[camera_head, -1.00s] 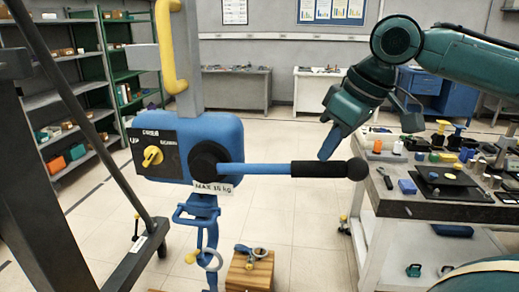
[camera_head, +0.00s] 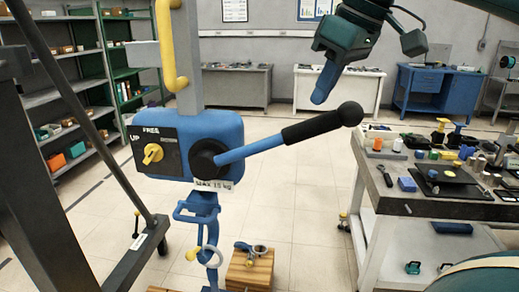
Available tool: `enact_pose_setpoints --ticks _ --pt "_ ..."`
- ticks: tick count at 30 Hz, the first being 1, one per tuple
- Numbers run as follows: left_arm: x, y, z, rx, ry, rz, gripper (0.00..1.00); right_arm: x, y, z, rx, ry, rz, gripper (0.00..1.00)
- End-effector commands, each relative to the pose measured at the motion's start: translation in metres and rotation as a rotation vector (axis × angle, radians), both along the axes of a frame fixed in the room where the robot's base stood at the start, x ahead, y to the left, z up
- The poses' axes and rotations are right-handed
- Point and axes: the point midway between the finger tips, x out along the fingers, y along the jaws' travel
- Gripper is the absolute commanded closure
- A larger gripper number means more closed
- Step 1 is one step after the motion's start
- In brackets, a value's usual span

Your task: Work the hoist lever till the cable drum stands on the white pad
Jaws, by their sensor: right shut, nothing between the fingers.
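The blue hoist (camera_head: 212,128) hangs on a grey bar with a yellow hook at left centre. Its blue hoist lever (camera_head: 250,148) slants up to the right, with a black grip (camera_head: 312,127) and a round black knob at its end. A yellow selector knob (camera_head: 152,153) sits on its dark panel marked UP and FREE. My right gripper (camera_head: 322,95) is shut and empty, above the grip and apart from it. My left gripper is out of view. I cannot make out a cable drum or a white pad.
Below the hoist are a blue hook (camera_head: 208,257) and a wooden block (camera_head: 250,272) with metal fittings on top. A workbench (camera_head: 400,204) with tools stands at right. A dark frame (camera_head: 60,200) stands at left. Floor between hoist and bench is open.

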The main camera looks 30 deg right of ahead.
Motion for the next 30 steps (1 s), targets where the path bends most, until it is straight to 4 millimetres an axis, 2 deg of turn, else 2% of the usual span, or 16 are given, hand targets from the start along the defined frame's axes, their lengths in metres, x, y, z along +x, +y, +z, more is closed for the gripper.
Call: enact_pose_setpoints --ticks 5,19,23,30 --pt "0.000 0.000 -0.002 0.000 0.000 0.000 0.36 -0.001 -0.001 -0.006 0.001 0.000 0.000 1.00" --pt "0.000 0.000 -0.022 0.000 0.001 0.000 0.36 -0.007 -0.007 -0.069 0.003 0.002 0.000 1.00" --pt "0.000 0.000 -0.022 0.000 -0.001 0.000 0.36 -0.007 -0.008 -0.076 0.000 0.000 -0.001 1.00" --pt "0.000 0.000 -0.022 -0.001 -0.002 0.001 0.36 -0.007 -0.009 -0.076 0.000 0.000 0.000 1.00"
